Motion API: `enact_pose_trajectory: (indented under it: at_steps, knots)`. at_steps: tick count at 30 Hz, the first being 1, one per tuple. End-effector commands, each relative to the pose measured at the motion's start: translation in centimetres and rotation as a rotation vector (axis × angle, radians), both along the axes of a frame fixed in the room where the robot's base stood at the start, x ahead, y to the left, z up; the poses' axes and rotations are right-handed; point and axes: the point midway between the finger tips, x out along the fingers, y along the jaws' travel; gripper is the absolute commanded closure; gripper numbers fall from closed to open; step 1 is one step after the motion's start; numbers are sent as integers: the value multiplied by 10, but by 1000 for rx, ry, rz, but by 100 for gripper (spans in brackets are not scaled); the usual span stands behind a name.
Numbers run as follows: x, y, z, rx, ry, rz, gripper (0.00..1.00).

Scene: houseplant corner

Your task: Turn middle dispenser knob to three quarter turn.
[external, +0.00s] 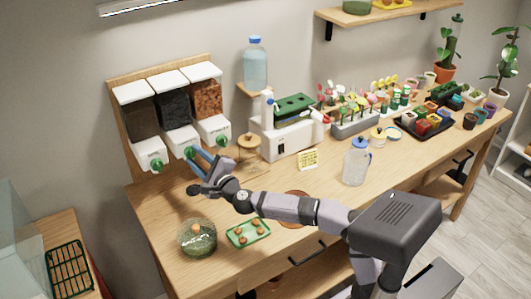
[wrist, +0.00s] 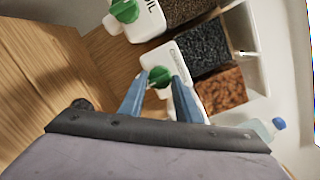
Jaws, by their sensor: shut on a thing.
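Three white dispensers hang on a wooden board at the back left, each with a green knob on its front. The middle dispenser (external: 172,106) holds black grains, also seen in the wrist view (wrist: 203,48). Its green knob (wrist: 160,76) lies between my blue fingertips, and only a bit of the knob (external: 189,152) shows in the external view. My gripper (external: 196,155), also in the wrist view (wrist: 162,80), is shut on this knob. The knob's turn angle is hard to read. Part of the middle dispenser's label is visible.
The left dispenser's knob (external: 157,164) and the right dispenser's knob (external: 222,140) sit close on either side. A wooden-lidded jar (external: 248,148) stands to the right. A glass bowl (external: 197,239) and a green tray (external: 248,233) are near the front edge. Bare table lies left of my gripper.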

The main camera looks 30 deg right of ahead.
Motion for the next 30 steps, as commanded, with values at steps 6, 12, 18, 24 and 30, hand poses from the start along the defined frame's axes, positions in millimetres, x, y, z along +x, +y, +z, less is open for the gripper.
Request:
enact_pose_trajectory:
  at_steps: [6, 12, 18, 24, 30]
  knots:
    - [0, 0, -6, 210, -2, 1, 92]
    - [0, 1, -7, 399, -3, 1, 92]
    - [0, 1, -7, 589, -3, 0, 92]
    - [0, 1, -7, 778, -2, 1, 92]
    - [0, 3, -7, 968, -1, 2, 92]
